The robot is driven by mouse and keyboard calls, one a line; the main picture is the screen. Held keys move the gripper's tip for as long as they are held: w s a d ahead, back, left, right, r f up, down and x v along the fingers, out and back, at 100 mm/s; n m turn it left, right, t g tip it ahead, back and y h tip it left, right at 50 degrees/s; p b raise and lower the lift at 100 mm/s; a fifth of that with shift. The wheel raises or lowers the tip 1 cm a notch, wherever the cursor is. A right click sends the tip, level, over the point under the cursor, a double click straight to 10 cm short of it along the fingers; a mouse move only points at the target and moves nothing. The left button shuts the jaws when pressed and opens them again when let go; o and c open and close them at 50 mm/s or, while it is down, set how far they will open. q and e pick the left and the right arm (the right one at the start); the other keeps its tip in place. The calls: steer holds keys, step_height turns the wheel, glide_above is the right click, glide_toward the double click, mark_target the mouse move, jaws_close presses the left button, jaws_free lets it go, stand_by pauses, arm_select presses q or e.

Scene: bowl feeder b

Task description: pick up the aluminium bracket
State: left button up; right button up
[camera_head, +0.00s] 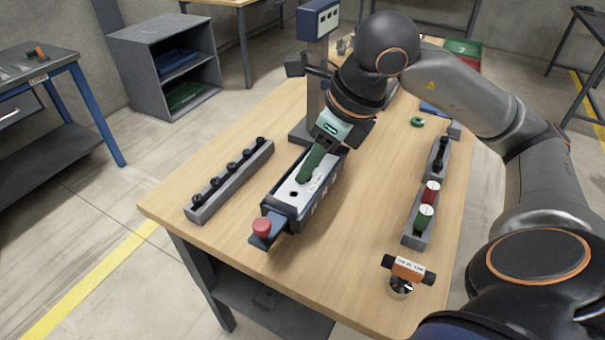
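A pale metal plate with a dark hole, which looks like the aluminium bracket (283,199), lies in a dark fixture (290,222) near the middle of the wooden table. My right gripper (302,179) reaches down over it from the upper right. Its green finger is at the plate's upper face and hides part of it. I cannot tell whether it touches the plate or whether a second finger is behind it. My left gripper is not in view.
A red knob (262,226) sits on the fixture's near end. A grey rail (232,181) with several black pegs stands left. A right-hand rail (413,238) holds red and green cylinders. An orange-labelled tool (408,267) is at the front right. Bare table lies between fixture and right rail.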

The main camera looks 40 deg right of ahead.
glide_above(281, 200)
steer(key=s+d, duration=0.2)
steer(key=s, duration=0.1)
steer(key=f, duration=0.5)
steer(key=shift+s+a+f, duration=0.2)
steer(key=shift+a+f, duration=0.05)
steer(key=shift+f, duration=0.15)
steer(key=shift+w+a+r+p+x, duration=0.1)
steer(key=shift+w+p+x, duration=0.1)
steer(key=shift+x, duration=0.7)
steer(key=shift+w+a+r+p+x, duration=0.1)
steer(key=shift+w+x, duration=0.05)
steer(key=shift+x, duration=0.75)
steer(key=shift+w+a+r+p+x, duration=0.1)
steer(key=shift+w+x, duration=0.1)
steer(key=shift+x, duration=0.65)
steer(key=shift+f, duration=0.1)
steer(key=shift+c, duration=0.2)
jaws_close()
